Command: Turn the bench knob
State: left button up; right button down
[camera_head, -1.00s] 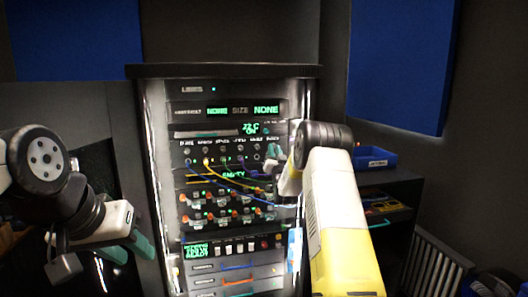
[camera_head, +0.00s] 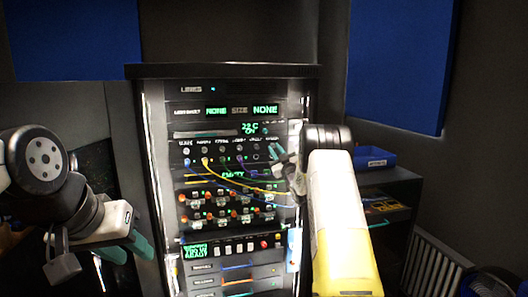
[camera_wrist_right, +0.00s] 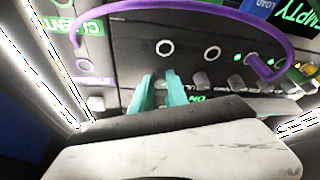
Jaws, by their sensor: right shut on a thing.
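The rack panel (camera_head: 228,165) stands ahead with rows of sockets, small knobs and green displays. My right gripper (camera_head: 277,155) is at its right side, at the right end of the upper socket row. In the right wrist view its teal fingers (camera_wrist_right: 158,92) close around a small knob (camera_wrist_right: 160,79), which they mostly hide. I take this as the bench knob; its label is not readable. My left gripper (camera_head: 128,248) is open and empty, low at the left, apart from the rack.
Yellow and blue cables (camera_head: 235,183) hang across the front. A purple cable (camera_wrist_right: 190,12) loops close to my right fingers. Several knobs (camera_wrist_right: 203,80) sit beside the gripped one. A blue bin (camera_head: 375,158) stands on a dark cabinet at the right.

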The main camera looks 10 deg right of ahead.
jog(key=n+g+y, duration=0.1)
jog(key=n, duration=0.3)
jog(key=n+g+y, duration=0.1)
jog(key=n, duration=0.3)
jog(key=n+g+y, duration=0.1)
jog(key=n+g, duration=0.1)
jog(key=n, duration=0.3)
jog(key=shift+d+r+y, duration=0.3)
jog(key=shift+r, duration=0.05)
jog(key=c, duration=1.3)
grip_release()
jog(key=r+v, duration=0.1)
jog(key=v, duration=0.6)
jog(key=shift+s+d+f, duration=0.15)
jog(key=shift+s+f, duration=0.2)
jog(key=shift+f, duration=0.05)
